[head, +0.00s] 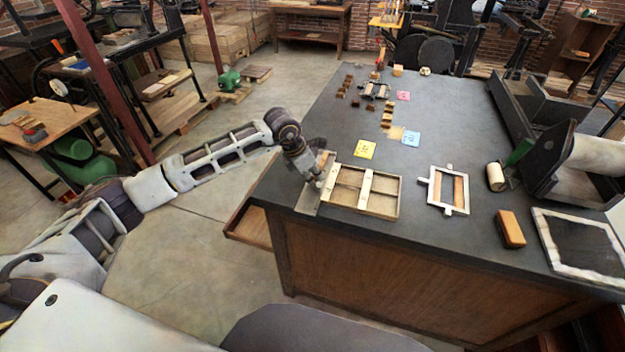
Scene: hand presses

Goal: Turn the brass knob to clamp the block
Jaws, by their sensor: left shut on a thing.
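My left gripper (318,182) reaches down at the left end of a shallow wooden frame (398,198) with inner bars, near the table's left edge. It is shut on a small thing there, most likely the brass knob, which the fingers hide. A grey metal plate (308,203) lies under and in front of the fingers. A wooden strip (328,163) shows just behind the gripper. I cannot make out which piece in the frame is the block. My right gripper is not in view.
A white frame (435,188), a cream roller (495,177), an orange block (510,229) and a framed screen (580,245) lie to the right. Small wooden blocks and coloured cards, including a yellow card (365,149), lie behind.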

